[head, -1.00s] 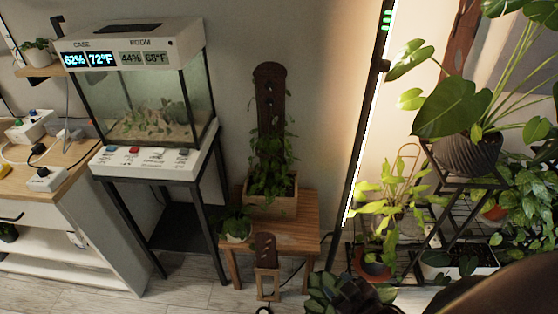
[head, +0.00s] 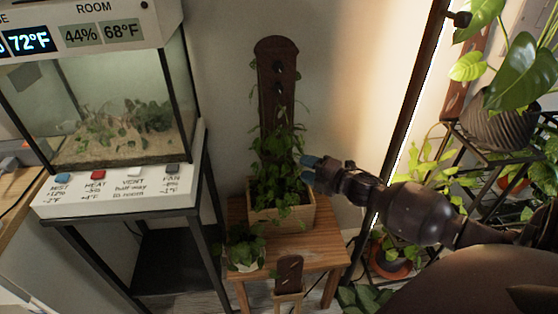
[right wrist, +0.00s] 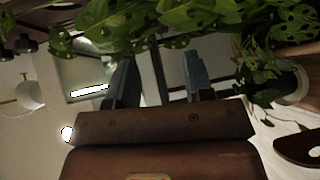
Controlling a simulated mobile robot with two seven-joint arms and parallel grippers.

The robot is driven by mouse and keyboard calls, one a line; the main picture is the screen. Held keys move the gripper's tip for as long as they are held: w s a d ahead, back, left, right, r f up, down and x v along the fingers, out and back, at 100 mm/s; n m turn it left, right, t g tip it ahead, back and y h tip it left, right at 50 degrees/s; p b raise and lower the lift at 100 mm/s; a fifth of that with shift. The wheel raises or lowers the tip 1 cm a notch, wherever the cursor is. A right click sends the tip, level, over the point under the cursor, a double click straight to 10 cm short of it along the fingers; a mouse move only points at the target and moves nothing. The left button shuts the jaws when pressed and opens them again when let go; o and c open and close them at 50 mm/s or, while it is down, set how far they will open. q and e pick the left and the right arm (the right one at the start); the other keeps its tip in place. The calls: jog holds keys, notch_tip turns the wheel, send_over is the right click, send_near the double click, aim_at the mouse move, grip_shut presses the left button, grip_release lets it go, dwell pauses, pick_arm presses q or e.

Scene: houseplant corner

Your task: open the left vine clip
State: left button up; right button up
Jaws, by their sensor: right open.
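A tall dark brown plank (head: 268,105) with dark round spots stands upright in a wooden planter box (head: 270,222). A leafy vine (head: 280,150) climbs its lower part. I cannot make out the left vine clip; leaves cover much of the plank. My right gripper (head: 311,161) is just right of the vine, its blue-grey fingertips by the leaves. In the right wrist view the gripper (right wrist: 160,78) has its two fingers apart with nothing visible between them, and holed leaves (right wrist: 190,22) hang across the top. My left gripper is not in view.
The planter stands on a wooden stool (head: 315,250) with a small potted plant (head: 243,250) at its front left. A glass terrarium (head: 110,110) on a black stand is at left. A lit upright lamp (head: 408,110) and plant shelves are at right.

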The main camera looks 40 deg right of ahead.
jog(key=b+x, duration=0.2)
jog(key=x, duration=0.7)
jog(key=shift+w, duration=0.3)
jog(key=shift+a+f, duration=0.1)
grip_shut()
